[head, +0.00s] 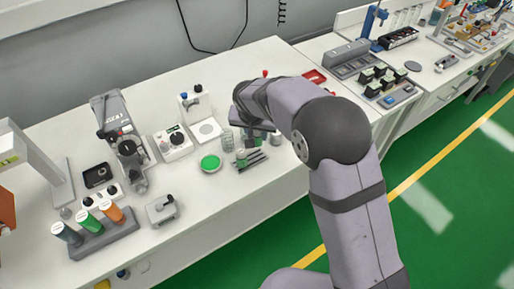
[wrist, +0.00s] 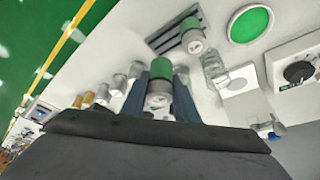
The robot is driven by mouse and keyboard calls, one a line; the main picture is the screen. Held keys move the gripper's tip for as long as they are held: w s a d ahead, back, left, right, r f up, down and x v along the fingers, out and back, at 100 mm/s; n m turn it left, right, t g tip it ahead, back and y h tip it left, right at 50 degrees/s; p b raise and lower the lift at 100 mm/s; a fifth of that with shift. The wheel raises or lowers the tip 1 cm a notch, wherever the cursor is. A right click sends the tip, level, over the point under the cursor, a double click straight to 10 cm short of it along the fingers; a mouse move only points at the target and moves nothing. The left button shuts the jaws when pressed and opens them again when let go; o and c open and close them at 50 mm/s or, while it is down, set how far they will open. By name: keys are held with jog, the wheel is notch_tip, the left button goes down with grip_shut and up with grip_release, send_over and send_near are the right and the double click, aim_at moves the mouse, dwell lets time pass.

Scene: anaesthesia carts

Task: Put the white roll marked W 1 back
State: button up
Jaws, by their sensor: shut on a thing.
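My gripper (wrist: 161,90) is shut on a short roll (wrist: 158,101) with a pale face and a green part; any mark on it is too small to read. A similar green-and-pale roll (wrist: 193,38) stands on a dark slotted holder (wrist: 168,43) just beyond the fingers. In the head view, my gripper (head: 250,132) is above the bench, behind the slotted holder (head: 254,163); the green roll (head: 241,156) on that holder also shows. The held roll is hidden there by my arm. I cannot tell which roll is marked W 1.
A clear glass jar (head: 228,140) and a green disc (head: 210,163) stand left of the gripper. A metal cylinder (head: 276,139) is to its right. The bench front is fairly clear.

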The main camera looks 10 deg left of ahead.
jog(key=shift+f+p, duration=0.85)
jog(key=shift+f, duration=2.55)
jog(key=shift+f+b, duration=0.25)
jog(key=shift+b, duration=0.05)
jog(key=o, duration=1)
jog(key=shift+r, duration=0.15)
